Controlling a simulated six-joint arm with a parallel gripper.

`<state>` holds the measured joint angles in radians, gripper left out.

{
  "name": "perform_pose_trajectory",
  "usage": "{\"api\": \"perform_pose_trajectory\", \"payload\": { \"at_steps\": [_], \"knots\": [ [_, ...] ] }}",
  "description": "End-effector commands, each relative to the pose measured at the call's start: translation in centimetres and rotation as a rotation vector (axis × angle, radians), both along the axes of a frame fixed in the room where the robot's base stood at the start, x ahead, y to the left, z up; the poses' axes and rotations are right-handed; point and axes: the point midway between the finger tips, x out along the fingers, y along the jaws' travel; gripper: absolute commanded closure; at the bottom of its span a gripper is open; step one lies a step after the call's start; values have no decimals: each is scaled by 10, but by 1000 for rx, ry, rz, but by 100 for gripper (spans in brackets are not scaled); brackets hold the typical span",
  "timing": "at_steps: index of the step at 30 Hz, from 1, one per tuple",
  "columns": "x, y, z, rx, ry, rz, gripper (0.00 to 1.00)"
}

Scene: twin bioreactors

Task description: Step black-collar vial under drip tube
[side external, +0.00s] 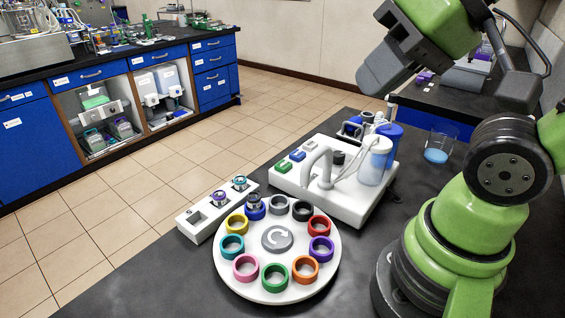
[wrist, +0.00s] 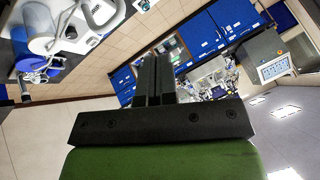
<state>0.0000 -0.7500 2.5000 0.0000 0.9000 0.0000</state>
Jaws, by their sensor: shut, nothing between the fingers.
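The white round carousel (side external: 228,262) carries a ring of coloured collars. The black collar (side external: 302,210) is on its far right side; I cannot make out a vial in it. The white arched drip tube (side external: 317,158) rises from the white machine (side external: 355,208) and bends down towards the carousel's far edge, near the grey and black collars. My gripper (wrist: 153,62) is shut and empty in the wrist view. It is raised well clear of the carousel, and its fingertips are hard to see from the side.
A white rack (side external: 193,227) with two capped vials stands left of the carousel. The machine has several coloured pads (side external: 298,155), a black knob (side external: 338,158) and clear and blue bottles (side external: 375,160). A beaker with blue liquid (side external: 438,148) stands behind. Dark bench is free in front.

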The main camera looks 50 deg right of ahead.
Motion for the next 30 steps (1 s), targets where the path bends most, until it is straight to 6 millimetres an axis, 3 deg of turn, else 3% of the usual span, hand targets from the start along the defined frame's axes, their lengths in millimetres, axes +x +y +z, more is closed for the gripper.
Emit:
{"api": "perform_pose_trajectory", "payload": {
  "at_steps": [8, 14, 23, 30],
  "knots": [
    [7, -5, 0, -50, -9, 24, 100],
    [47, -35, -4, -382, -47, 223, 100],
    [132, -93, -30, -1068, -57, 854, 100],
    [186, -119, -77, -1491, -106, 1471, 100]
  ]
}}
